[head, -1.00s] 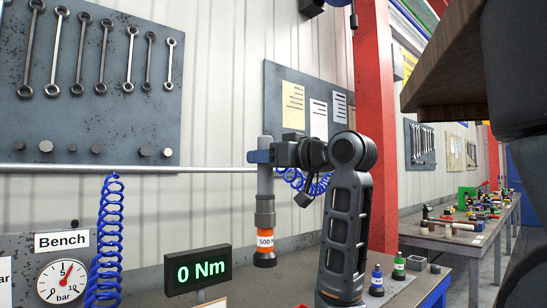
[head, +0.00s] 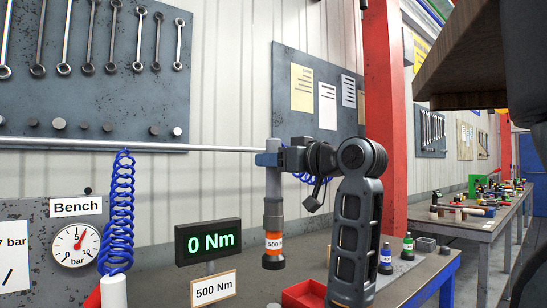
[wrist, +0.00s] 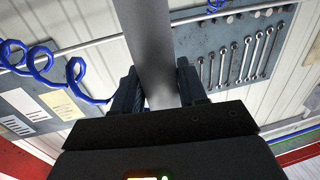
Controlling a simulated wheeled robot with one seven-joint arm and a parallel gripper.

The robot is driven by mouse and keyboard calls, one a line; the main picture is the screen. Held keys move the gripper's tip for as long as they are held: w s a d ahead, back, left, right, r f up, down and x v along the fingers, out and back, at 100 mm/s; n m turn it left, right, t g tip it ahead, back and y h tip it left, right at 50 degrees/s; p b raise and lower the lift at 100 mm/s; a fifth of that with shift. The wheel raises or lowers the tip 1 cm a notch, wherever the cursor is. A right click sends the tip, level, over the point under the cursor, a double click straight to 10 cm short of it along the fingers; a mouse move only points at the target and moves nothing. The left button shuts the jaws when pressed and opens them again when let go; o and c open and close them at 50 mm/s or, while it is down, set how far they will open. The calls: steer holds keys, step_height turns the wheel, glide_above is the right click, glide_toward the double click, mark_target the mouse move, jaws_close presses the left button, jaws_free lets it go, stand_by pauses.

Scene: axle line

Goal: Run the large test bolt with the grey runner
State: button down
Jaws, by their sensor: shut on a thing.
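The grey runner (head: 273,188) hangs upright from my gripper (head: 268,159). It has a grey shaft, an orange band whose label begins with 500, and a dark lower end. My gripper is shut around its upper shaft; in the wrist view the fingers (wrist: 158,88) press the grey shaft (wrist: 150,40) from both sides. The runner's lower end appears above the bench top, near a "500 Nm" sign (head: 213,289). I cannot make out the large test bolt in either view. The display (head: 208,241) left of the runner reads 0 Nm.
A pressure gauge (head: 73,246) and a blue coiled hose (head: 119,210) stand at left. A red tray (head: 304,293) lies at the bench front, partly behind my arm. A red post (head: 383,100) rises behind.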

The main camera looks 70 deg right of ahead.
mark_target(281, 218)
steer(key=shift+f+b, duration=2.4)
steer(key=shift+f, duration=1.65)
steer(key=shift+f+b, duration=1.15)
steer(key=shift+f, duration=1.2)
